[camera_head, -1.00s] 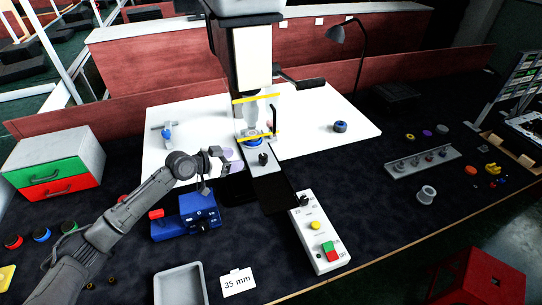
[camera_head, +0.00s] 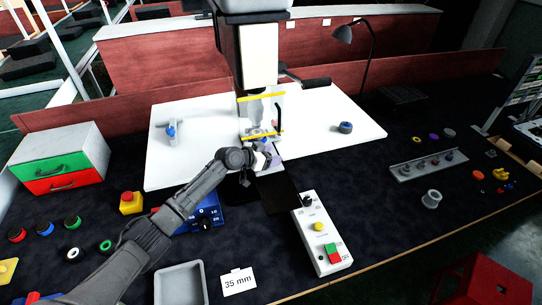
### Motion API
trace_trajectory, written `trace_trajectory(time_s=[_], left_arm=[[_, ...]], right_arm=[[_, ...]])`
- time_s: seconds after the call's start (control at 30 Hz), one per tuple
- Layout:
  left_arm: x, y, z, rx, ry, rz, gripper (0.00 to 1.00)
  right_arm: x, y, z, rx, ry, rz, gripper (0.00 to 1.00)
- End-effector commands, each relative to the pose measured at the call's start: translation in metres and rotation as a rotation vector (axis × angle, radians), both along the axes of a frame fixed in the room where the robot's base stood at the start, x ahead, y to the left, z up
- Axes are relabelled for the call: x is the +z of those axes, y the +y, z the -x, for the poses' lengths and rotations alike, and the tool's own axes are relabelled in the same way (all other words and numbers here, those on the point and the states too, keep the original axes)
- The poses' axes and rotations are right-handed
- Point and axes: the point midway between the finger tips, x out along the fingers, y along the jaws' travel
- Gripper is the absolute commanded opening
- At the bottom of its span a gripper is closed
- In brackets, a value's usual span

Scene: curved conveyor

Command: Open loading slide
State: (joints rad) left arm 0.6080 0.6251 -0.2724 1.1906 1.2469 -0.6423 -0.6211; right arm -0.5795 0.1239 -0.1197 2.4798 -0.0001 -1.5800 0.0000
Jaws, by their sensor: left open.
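The loading slide (camera_head: 270,172) is a small light grey plate at the foot of the press (camera_head: 258,58), in the middle of the head view. My left gripper (camera_head: 268,160) is open, with its tip directly over the slide. It hides most of the plate and its black knob; I cannot tell whether the fingers touch the knob. A dark strip (camera_head: 279,196) runs forward from the slide. My right gripper is not in view.
A white control box (camera_head: 319,230) with coloured buttons stands right of the dark strip. A blue device (camera_head: 207,216) sits partly under my left arm. A grey tray (camera_head: 181,286) and a "35 mm" card (camera_head: 238,282) lie at the front.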

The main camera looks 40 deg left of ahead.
Motion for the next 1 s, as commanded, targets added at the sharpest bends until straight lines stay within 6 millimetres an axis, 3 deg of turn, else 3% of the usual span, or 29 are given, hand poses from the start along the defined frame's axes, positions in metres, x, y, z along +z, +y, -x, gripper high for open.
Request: trace_trajectory(time_s=[0.37,1.0], left_arm=[[-0.0011,-0.001,-0.0019,0.0,0.0,0.0,0.58],[-0.001,-0.0007,-0.0017,0.0,0.001,0.0,0.0]], right_arm=[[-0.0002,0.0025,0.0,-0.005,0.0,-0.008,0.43],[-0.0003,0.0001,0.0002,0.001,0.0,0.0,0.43]])
